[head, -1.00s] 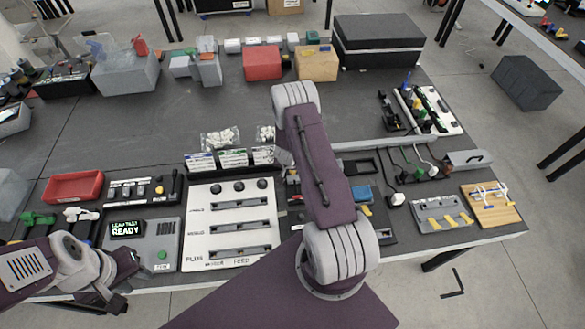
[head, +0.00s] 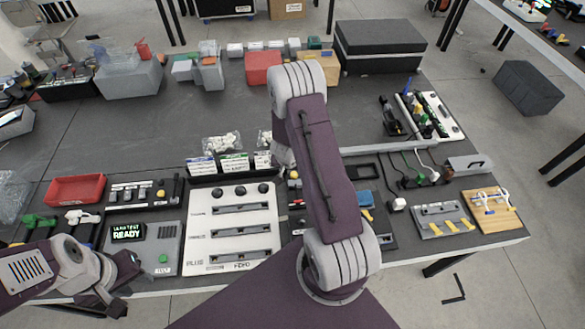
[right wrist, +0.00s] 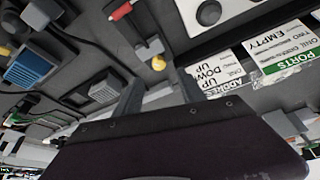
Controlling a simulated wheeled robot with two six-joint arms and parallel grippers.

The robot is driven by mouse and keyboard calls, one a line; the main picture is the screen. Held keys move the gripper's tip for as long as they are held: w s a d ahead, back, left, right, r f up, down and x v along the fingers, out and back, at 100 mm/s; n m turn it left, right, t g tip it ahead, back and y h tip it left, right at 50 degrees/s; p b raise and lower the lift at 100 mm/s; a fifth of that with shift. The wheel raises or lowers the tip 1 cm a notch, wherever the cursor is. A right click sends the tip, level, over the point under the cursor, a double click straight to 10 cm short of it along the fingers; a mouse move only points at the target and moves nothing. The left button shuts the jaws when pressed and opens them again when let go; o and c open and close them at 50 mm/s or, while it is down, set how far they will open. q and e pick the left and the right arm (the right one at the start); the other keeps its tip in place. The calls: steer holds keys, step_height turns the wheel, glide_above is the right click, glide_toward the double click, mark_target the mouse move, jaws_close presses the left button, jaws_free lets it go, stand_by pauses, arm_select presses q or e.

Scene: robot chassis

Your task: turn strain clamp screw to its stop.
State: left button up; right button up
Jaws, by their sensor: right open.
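In the right wrist view my right gripper (right wrist: 158,90) is open, its two dark fingers apart with nothing seen between them. A small dark fixture with a yellow knob (right wrist: 158,63) lies just beyond the fingertips, apart from them. A red-tipped part (right wrist: 122,11) and a pale metal block (right wrist: 150,48) lie beside it. I cannot tell which of these parts is the strain clamp screw. In the head view my right arm hides its gripper and much of this area. My left gripper (head: 116,303) is at the lower left, its jaws unclear.
A white slotted panel (head: 231,229) stands left of my right arm, with labelled card bins (head: 235,164) behind it. A grey tester reading READY (head: 141,246) and a red tray (head: 75,190) are further left. A wooden board (head: 490,212) is at right.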

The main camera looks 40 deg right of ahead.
steer(key=s+a+f+n+g+y+b, duration=0.1)
steer(key=a+n+y+b, duration=0.2)
steer(key=a+n+b, duration=0.15)
steer(key=d+r+n+t+h+b, duration=0.15)
steer(key=d+b, duration=0.55)
steer(key=b, duration=0.9)
steer(key=shift+t+y, duration=0.25)
steer(key=b+x, duration=0.1)
steer(key=x, duration=0.8)
steer(key=shift+a+f, duration=0.1)
steer(key=shift+a, duration=0.05)
